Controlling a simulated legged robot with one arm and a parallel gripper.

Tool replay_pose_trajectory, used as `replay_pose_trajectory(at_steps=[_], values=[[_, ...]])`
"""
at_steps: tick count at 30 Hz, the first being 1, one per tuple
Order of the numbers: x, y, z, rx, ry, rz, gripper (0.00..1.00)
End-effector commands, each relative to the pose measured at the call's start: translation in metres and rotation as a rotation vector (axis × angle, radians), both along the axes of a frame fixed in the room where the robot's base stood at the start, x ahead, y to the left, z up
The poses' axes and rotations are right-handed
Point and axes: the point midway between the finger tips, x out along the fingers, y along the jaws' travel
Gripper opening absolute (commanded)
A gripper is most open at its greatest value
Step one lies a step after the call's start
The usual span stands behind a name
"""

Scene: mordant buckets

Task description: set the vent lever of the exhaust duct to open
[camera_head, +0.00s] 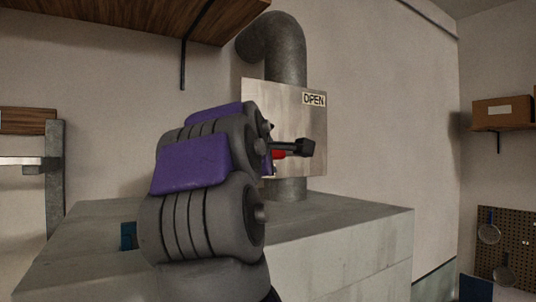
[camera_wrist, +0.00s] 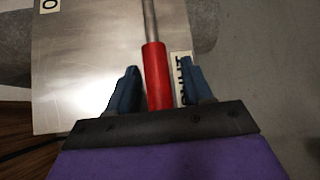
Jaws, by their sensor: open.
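The exhaust duct (camera_head: 286,60) is a grey pipe rising behind a metal plate (camera_head: 310,125) with an "OPEN" label (camera_head: 314,99) at its upper right. The vent lever's red grip (camera_head: 279,154) shows just past my arm, beside a dark block (camera_head: 305,147). The lever lies roughly sideways, below the label. In the wrist view the red grip (camera_wrist: 157,80) lies between the two blue fingers of my gripper (camera_wrist: 160,84), which is open with gaps on both sides. A second label (camera_wrist: 183,75), apparently "SHUT", is partly hidden by the right finger. My arm hides the plate's left side.
A grey block-like counter (camera_head: 345,226) stands below the duct. A wooden shelf (camera_head: 130,18) with a dark bracket hangs at upper left. At right are a box (camera_head: 503,110) on a shelf and a pegboard (camera_head: 511,232) with pans. The wall right of the plate is clear.

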Motion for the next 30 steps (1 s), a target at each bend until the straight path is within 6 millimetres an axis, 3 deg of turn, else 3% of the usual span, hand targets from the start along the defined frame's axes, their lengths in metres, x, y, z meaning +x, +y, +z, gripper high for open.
replay_pose_trajectory(at_steps=[5, 11, 20, 30], values=[[0.0, -0.008, 0.002, 0.005, -0.002, -0.002, 0.49], [0.001, -0.015, 0.002, 0.009, -0.002, -0.001, 0.3], [0.001, -0.005, -0.001, 0.002, 0.002, -0.003, 0.01], [0.002, -0.001, -0.002, 0.0, 0.006, 0.001, 0.0]])
